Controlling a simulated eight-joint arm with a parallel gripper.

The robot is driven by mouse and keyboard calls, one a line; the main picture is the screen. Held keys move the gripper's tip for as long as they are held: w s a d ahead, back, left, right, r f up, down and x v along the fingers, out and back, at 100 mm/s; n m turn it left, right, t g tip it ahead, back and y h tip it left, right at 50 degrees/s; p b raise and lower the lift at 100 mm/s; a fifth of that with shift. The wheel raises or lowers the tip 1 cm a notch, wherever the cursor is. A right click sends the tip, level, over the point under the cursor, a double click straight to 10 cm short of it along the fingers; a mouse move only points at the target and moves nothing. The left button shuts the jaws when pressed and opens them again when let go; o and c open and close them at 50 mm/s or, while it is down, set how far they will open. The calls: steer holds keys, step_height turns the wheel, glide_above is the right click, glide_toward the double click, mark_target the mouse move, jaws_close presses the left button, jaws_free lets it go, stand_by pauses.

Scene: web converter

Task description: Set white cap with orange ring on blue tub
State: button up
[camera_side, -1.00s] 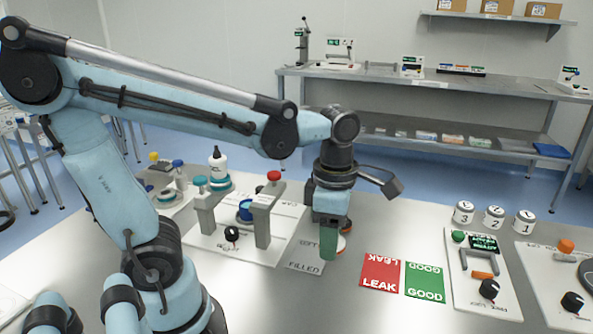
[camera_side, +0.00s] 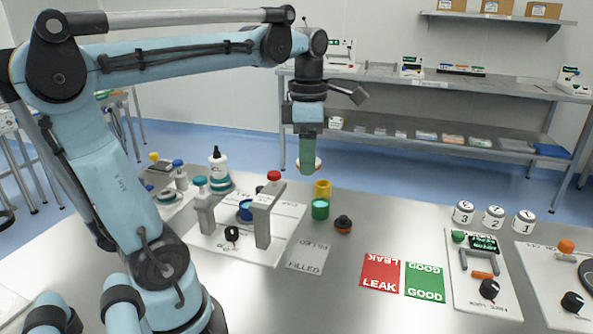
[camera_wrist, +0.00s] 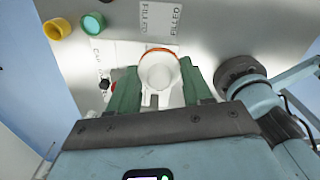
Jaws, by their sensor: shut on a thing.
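My gripper (camera_side: 307,170) is shut on the white cap with the orange ring (camera_wrist: 160,70), high above the table. In the wrist view the cap sits between the two green fingers (camera_wrist: 158,88); in the side view only its edge (camera_side: 318,164) shows past the fingers. The blue tub (camera_side: 245,209) stands on the white station plate to the lower left of my gripper, between two grey posts, and is partly hidden by the front post. I cannot make out the tub in the wrist view.
A FILLED mat (camera_side: 307,257) lies in front.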

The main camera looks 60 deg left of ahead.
steer(key=s+a+n, duration=0.2)
steer(key=s+a, duration=0.2)
steer(key=a, duration=0.5)
steer(key=s+a+n, duration=0.2)
steer(key=s+a, duration=0.1)
steer(key=a, duration=0.6)
steer(key=shift+s+f, duration=0.1)
steer(key=shift+f, duration=8)
steer(key=shift+f, duration=0.45)
steer(key=o, duration=1.4)
steer(key=shift+a, duration=0.1)
step_height(320, 180, up, 6)
